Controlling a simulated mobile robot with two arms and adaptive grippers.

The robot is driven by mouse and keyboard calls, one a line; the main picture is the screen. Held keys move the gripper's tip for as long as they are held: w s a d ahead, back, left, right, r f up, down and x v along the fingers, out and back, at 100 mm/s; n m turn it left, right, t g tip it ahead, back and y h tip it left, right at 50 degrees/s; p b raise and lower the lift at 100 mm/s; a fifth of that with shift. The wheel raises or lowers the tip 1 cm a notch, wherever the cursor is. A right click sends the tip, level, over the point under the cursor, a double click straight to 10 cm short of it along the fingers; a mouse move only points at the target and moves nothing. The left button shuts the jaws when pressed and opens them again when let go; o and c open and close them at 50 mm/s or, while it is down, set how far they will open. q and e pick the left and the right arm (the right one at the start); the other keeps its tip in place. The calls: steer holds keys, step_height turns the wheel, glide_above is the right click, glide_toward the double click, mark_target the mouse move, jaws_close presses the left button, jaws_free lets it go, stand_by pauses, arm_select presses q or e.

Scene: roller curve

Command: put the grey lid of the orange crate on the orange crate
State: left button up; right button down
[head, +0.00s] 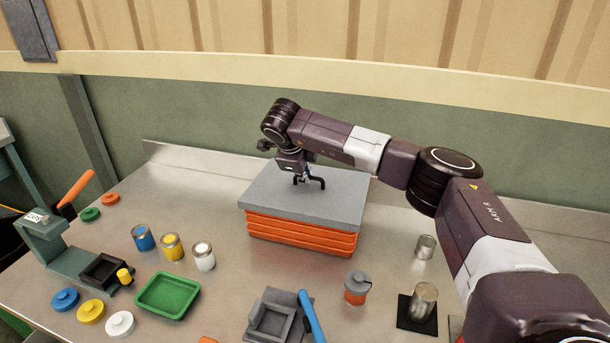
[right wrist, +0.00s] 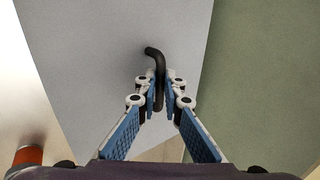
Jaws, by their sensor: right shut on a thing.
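The orange crate (head: 300,236) stands near the back middle of the table. Its grey lid (head: 338,200) lies flat over the crate's top, roughly lined up with its sides. I cannot tell whether it rests fully on the rim or hangs just above it. My right gripper (head: 307,181) is shut on the lid's black handle. In the right wrist view, the fingertips (right wrist: 160,92) pinch the bent black handle (right wrist: 155,55) above the grey lid surface (right wrist: 90,55). The crate's far side is hidden under the lid. My left gripper is not in view.
Several paint cans (head: 172,246) and a green tray (head: 168,295) stand on the left. An orange cup with a grey top (head: 357,288) and metal cans (head: 424,246) stand front right. A grey holder (head: 270,322) with a blue-handled tool (head: 312,315) lies in front.

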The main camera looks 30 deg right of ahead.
stand_by(0.3)
steer(key=c, duration=1.4)
jaws_free()
steer(key=shift+c, duration=0.2)
steer(key=shift+r, duration=0.1)
step_height(320, 180, up, 9)
steer(key=p, duration=0.5)
stand_by(0.4)
